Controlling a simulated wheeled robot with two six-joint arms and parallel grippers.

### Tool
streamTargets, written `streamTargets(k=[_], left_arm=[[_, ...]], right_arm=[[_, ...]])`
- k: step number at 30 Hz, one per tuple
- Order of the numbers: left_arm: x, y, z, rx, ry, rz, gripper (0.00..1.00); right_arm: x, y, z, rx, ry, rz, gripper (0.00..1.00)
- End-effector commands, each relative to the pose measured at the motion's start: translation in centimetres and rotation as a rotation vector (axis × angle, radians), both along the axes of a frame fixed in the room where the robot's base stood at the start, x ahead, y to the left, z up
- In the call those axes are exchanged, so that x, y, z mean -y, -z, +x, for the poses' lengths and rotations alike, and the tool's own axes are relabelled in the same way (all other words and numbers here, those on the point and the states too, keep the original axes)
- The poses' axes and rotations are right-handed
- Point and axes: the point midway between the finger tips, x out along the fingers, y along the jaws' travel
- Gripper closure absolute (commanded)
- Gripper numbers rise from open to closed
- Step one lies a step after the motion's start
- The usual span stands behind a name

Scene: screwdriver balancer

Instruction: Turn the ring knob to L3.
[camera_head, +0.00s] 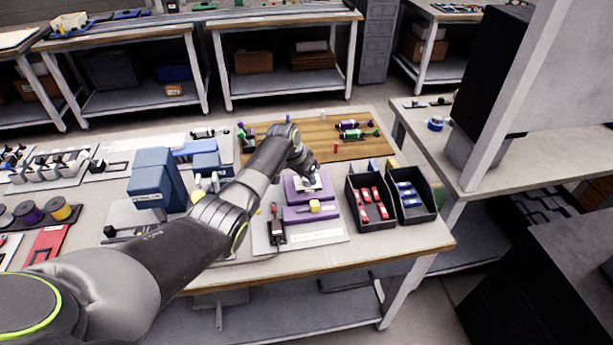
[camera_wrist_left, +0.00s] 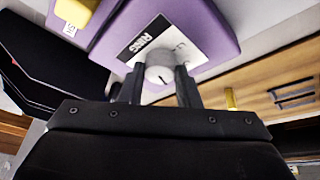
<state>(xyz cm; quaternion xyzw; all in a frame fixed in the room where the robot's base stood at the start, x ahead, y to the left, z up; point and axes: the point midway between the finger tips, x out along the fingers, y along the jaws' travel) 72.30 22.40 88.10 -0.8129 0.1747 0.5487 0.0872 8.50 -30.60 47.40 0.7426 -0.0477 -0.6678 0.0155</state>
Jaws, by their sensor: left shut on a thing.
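The ring knob (camera_wrist_left: 160,72) is a round white knob with a dark pointer line. It stands on a purple box (camera_wrist_left: 205,25) with a white label reading "RING" and scale marks that are too small to read fully. In the left wrist view my left gripper (camera_wrist_left: 160,88) has one finger on each side of the knob and is shut on it. In the head view my left gripper (camera_head: 309,183) reaches down over the purple box (camera_head: 291,190) and hides most of the knob. I cannot tell the pointer's setting. My right gripper is in neither view.
A yellow knob (camera_head: 314,206) sits on the nearer purple box. Two black bins (camera_head: 381,221) with red and blue parts stand close on the right. A wooden board (camera_head: 310,152) with screwdrivers lies behind. A blue device (camera_head: 155,178) stands left of my forearm.

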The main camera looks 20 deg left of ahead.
Motion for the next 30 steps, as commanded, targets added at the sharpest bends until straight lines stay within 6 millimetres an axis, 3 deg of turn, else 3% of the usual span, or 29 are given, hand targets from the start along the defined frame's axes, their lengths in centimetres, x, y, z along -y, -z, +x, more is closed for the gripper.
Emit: streamTargets(k=[12,29,30], left_arm=[[-0.1,0.0,0.1,0.002,0.193,0.000,0.93],[-0.1,-0.1,0.1,0.001,0.221,0.001,0.93],[-0.1,-0.1,0.1,0.001,0.221,0.001,0.66]], right_arm=[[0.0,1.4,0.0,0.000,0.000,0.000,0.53],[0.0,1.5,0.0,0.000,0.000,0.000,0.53],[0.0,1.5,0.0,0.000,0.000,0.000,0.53]])
